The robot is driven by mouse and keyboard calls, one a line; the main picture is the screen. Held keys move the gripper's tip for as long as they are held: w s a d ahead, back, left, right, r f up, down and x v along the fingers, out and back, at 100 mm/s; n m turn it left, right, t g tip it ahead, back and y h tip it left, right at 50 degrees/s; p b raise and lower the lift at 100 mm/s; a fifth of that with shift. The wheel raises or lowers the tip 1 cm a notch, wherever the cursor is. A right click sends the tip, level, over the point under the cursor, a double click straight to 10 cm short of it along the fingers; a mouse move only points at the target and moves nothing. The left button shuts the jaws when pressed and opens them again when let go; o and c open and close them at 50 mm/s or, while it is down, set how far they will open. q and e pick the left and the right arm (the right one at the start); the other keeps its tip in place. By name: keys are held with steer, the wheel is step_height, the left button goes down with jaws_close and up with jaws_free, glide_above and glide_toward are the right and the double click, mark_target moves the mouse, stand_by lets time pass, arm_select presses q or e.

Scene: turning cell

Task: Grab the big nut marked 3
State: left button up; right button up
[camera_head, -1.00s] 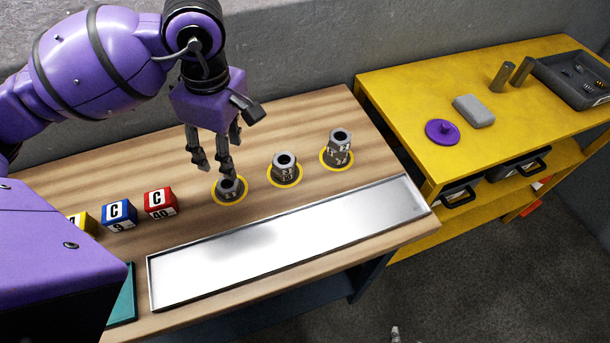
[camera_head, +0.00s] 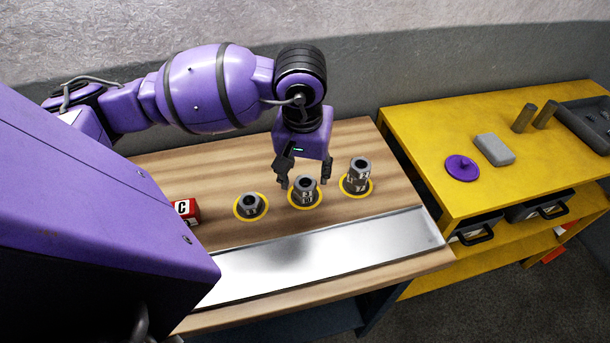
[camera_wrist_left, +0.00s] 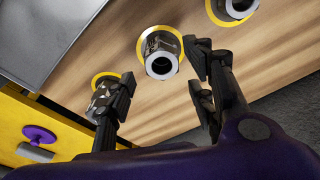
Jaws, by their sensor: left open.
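Three grey hollow nuts stand upright in a row on yellow rings on the wooden bench: a short left one (camera_head: 250,207), a middle one (camera_head: 304,193) and a tall right one (camera_head: 357,177). Their white markings are too small to read surely, so I cannot tell which is marked 3. My left gripper (camera_head: 304,180) is open, its fingers pointing down around or just behind the middle nut's top. In the left wrist view the middle nut (camera_wrist_left: 160,58) shows between and beyond the fingers; one finger partly covers the right nut (camera_wrist_left: 103,84). My right gripper is not seen.
A long shiny metal tray (camera_head: 330,248) lies in front of the nuts. A red block (camera_head: 186,211) stands left of them. To the right, a yellow bench (camera_head: 420,135) holds a purple knobbed disc (camera_head: 462,168) and a grey block (camera_head: 494,150).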

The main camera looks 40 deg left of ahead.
mark_target(308, 182)
arm_select(q)
steer(key=f, duration=0.3)
steer(key=shift+w+f, duration=0.15)
steer(key=shift+w, duration=0.2)
steer(key=shift+c, duration=0.2)
steer(key=c, duration=1.1)
jaws_close()
